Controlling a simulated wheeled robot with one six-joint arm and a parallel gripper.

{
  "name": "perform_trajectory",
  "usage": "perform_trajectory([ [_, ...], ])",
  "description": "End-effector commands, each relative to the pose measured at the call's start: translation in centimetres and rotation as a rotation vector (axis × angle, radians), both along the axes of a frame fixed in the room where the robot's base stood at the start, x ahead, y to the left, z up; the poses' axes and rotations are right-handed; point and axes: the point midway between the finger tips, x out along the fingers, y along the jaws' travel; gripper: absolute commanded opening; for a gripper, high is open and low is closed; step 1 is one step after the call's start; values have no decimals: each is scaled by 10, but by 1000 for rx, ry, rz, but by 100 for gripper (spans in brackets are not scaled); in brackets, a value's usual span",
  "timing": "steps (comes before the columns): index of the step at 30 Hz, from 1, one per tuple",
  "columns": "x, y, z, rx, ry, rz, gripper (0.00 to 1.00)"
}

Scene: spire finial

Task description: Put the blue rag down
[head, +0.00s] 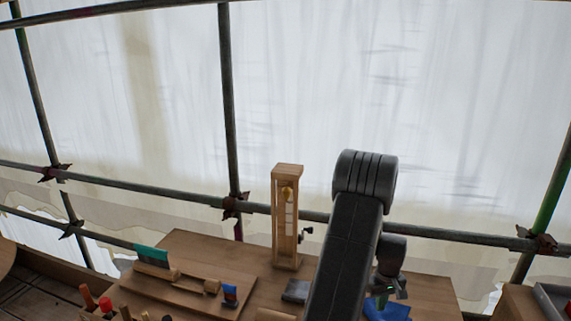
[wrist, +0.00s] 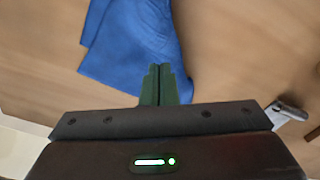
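The blue rag (head: 388,311) shows low in the head view, just under my gripper (head: 386,290), over the right part of the wooden bench (head: 430,290). In the wrist view the rag (wrist: 130,45) spreads from the top edge down to the green fingers of my gripper (wrist: 160,70). The fingers are close together on the rag's near corner, with cloth showing on both sides of them. The bench top (wrist: 240,60) is behind the rag; I cannot tell how much of the cloth touches it.
A tall wooden frame (head: 287,220) stands on the bench left of my arm, near a dark block (head: 296,291). A board with tools (head: 190,290) lies further left. A metal piece (wrist: 288,110) lies right of my gripper. Scaffold poles (head: 229,100) stand behind.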

Motion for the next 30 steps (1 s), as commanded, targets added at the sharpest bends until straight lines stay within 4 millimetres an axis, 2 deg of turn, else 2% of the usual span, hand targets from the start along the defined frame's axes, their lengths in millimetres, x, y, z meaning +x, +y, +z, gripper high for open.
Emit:
perform_trajectory([
  [1, 0, 0, 17, 0, -1, 0, 0],
  [7, 0, 0, 57, -1, -1, 0, 0],
  [8, 0, 0, 59, 0, 0, 0, 0],
  [9, -1, 1, 35, 3, 5, 0, 0],
  [21, -1, 1, -47, 2, 4, 0, 0],
  [23, 0, 0, -24, 0, 0, 0, 0],
  [30, -1, 0, 3, 1, 1, 0, 0],
])
